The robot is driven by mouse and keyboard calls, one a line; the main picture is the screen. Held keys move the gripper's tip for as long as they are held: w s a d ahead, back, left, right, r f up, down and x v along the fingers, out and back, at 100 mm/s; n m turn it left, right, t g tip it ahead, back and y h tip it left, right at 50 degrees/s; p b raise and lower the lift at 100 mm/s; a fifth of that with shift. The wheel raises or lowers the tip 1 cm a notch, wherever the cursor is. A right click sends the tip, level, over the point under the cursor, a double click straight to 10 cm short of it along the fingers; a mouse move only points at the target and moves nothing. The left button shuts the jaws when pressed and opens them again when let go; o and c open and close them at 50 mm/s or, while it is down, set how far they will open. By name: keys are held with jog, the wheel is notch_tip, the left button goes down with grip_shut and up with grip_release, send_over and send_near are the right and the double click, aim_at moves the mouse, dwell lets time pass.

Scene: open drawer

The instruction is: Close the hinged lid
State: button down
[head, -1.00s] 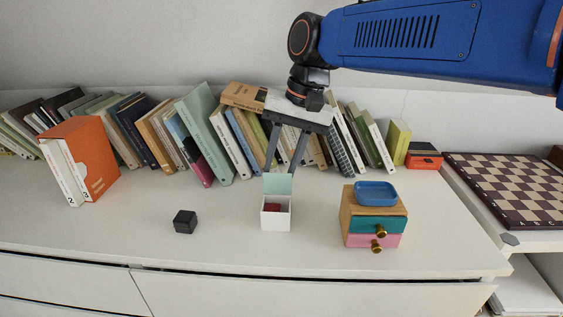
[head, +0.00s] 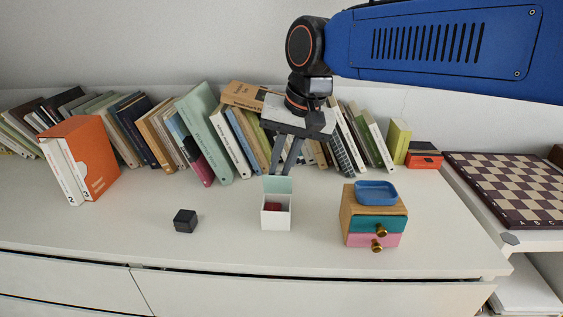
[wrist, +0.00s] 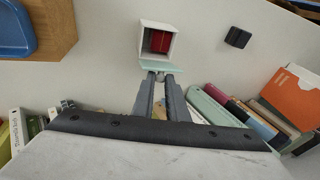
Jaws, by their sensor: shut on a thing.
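A small white box (head: 277,223) stands on the white cabinet top, and it also shows in the wrist view (wrist: 145,42). Its pale green hinged lid (head: 278,185) stands open and roughly upright at the back edge; in the wrist view the lid (wrist: 152,68) lies nearest my fingers. A dark red block (head: 273,207) is inside the box and shows in the wrist view too (wrist: 160,41). My gripper (head: 279,173) points down behind the box, with its fingertips drawn close together at the lid's upper edge. It is shut on the lid; the exact contact is small in view.
A black cube (head: 185,221) lies left of the box. A small wooden drawer unit (head: 352,224) with a blue tray (head: 376,193) on top stands to the right. A row of books (head: 208,135) lines the back. The surface in front of the box is clear.

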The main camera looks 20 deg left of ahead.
aim_at(275, 182)
jog(key=shift+s+d+t, duration=0.15)
jog(key=shift+s+t, duration=0.65)
jog(key=shift+t, duration=0.1)
jog(key=s+t, duration=0.1)
jog(key=s+t+y, duration=0.1)
jog(key=t, duration=0.1)
jog(key=shift+d+f+n, duration=0.15)
jog(key=shift+f+n, duration=0.2)
jog(key=shift+n, duration=0.05)
jog(key=shift+s+d+f+n+t+y, duration=0.2)
jog(key=shift+s+f+t+y, duration=0.3)
jog(key=shift+t, duration=0.55)
jog(key=shift+s+d+f+n+t+y, duration=0.1)
jog(key=shift+s+f+n+t+y, duration=0.15)
jog(key=shift+s+f+t, duration=0.55)
jog(key=shift+s+d+f+n+t+y, duration=0.15)
jog(key=shift+s+f+t+y, duration=0.25)
jog(key=shift+t, duration=0.85)
jog(key=shift+s+f+n+t+y, duration=0.15)
jog(key=shift+f+t+y, duration=0.25)
jog(key=shift+t, duration=0.3)
jog(key=shift+s+f+n+t+y, duration=0.15)
jog(key=shift+f+t+y, duration=0.15)
jog(key=shift+t, duration=0.4)
jog(key=shift+d+f, duration=0.1)
jog(key=c, duration=1.7)
grip_release()
jog(key=shift+c, duration=0.2)
